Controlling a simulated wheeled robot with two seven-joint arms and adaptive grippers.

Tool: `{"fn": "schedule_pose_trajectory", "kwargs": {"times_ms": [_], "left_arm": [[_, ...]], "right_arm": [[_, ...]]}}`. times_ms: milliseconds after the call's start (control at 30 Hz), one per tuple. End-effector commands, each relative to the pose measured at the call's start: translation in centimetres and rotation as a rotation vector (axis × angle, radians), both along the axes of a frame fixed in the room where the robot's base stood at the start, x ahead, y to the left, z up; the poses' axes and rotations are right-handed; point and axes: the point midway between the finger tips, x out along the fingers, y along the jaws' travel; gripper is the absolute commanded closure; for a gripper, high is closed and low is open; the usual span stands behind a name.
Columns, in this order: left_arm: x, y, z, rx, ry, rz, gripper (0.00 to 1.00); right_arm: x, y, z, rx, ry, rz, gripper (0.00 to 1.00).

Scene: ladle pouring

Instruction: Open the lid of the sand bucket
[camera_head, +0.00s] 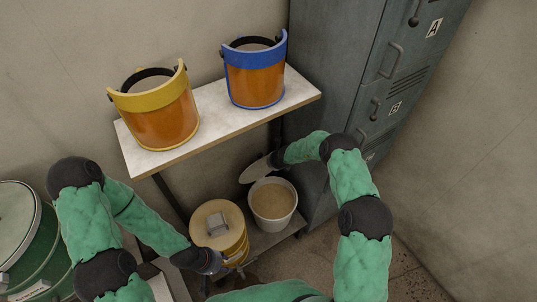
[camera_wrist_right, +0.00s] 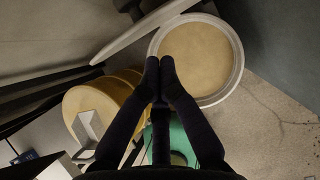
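The sand bucket (camera_head: 273,218) is white and stands on the low shelf, its sand showing from above. It also shows in the right wrist view (camera_wrist_right: 239,60). Its pale lid (camera_head: 255,169) is raised and tilted at the bucket's back left; the right wrist view shows this lid (camera_wrist_right: 145,32) nearly edge-on. My right gripper (camera_head: 277,159) is beside the raised lid. In the right wrist view my right gripper (camera_wrist_right: 160,66) has its fingers together, with nothing seen between them. My left gripper (camera_head: 222,262) is low beside a yellow container; its fingertips are unclear.
The yellow container (camera_head: 219,228), with a tan top and grey block, stands left of the bucket. A white upper shelf (camera_head: 225,122) holds two orange face shields (camera_head: 165,122) (camera_head: 255,82). Grey lockers (camera_head: 345,60) stand right. A green drum (camera_head: 45,245) is at far left.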

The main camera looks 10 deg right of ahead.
Motion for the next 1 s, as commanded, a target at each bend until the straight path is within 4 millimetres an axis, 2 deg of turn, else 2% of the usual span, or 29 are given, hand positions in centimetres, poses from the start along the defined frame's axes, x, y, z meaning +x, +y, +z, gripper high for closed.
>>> {"fn": "schedule_pose_trajectory", "kwargs": {"times_ms": [33, 200, 600, 733, 1000], "left_arm": [[0.0, 0.0, -0.1, 0.000, 0.000, 0.000, 0.60], [0.0, 0.0, 1.1, 0.000, 0.000, 0.000, 0.60], [0.0, 0.0, 4.3, 0.000, 0.000, 0.000, 0.60], [0.0, 0.0, 5.0, 0.000, 0.000, 0.000, 0.60], [0.0, 0.0, 5.3, 0.000, 0.000, 0.000, 0.60]], "right_arm": [[-0.3, -0.7, -0.2, 0.000, 0.000, -0.001, 1.00], [0.3, -0.4, 3.0, 0.000, -0.003, 0.000, 1.00], [0.9, 0.0, 8.4, 0.000, 0.000, 0.001, 1.00], [1.1, 0.0, 9.4, 0.000, -0.001, -0.001, 1.00], [1.2, 0.0, 9.9, 0.000, -0.001, 0.001, 1.00]]}}
